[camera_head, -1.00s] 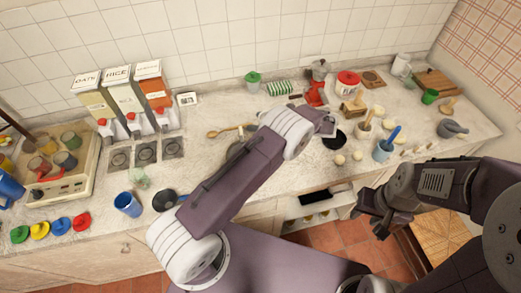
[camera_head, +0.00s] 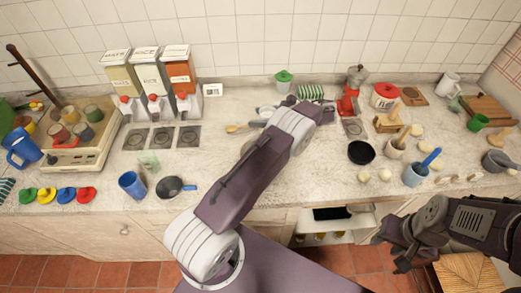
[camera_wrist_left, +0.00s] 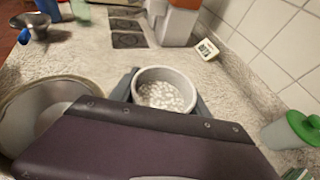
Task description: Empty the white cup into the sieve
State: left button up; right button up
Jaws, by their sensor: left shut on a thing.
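The white cup (camera_wrist_left: 165,92) holds many small white pieces and stands upright between the dark fingers of my left gripper (camera_wrist_left: 165,98), which is shut on it. In the head view my left arm covers most of this gripper. A wide round metal vessel, apparently the sieve (camera_wrist_left: 28,112), is at the left of the left wrist view, beside the cup and apart from it. Its lower part is hidden by my arm, and the head view hides it behind my left arm. My right gripper (camera_head: 395,252) is in front of the counter; its jaw opening is unclear.
Dispensers (camera_head: 150,80) stand at the back left above dark square pads. A wooden spoon (camera_head: 240,127) lies left of my left gripper. A blue cup (camera_head: 131,186) and a blue-handled pan (camera_head: 170,188) stand near the front edge. A black bowl (camera_head: 361,152) is further right.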

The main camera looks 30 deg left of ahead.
aim_at(262, 117)
pick_arm(q)
jog(key=shift+s+d+r+n+t+p, duration=0.15)
jog(key=shift+s+r+n+t+p, duration=0.35)
jog(key=shift+p, duration=0.3)
jog(key=shift+s+r+n+y+p, duration=0.3)
jog(key=shift+s+r+n+p, duration=0.2)
jog(key=shift+r+p, duration=0.1)
jog(key=shift+s+d+r+t, duration=0.1)
jog(key=shift+s+r+t, duration=0.1)
jog(key=shift+t, duration=0.1)
jog(key=s+n, duration=0.1)
jog(key=s+n+t+y+b, duration=0.1)
jog(key=shift+d+f+n, duration=0.2)
jog(key=shift+d+n, duration=0.1)
jog(key=shift+s+d+r+n+t+y+b, duration=0.1)
jog(key=shift+s+r+n+t+y+b, duration=0.2)
jog(key=shift+n+y+b, duration=0.15)
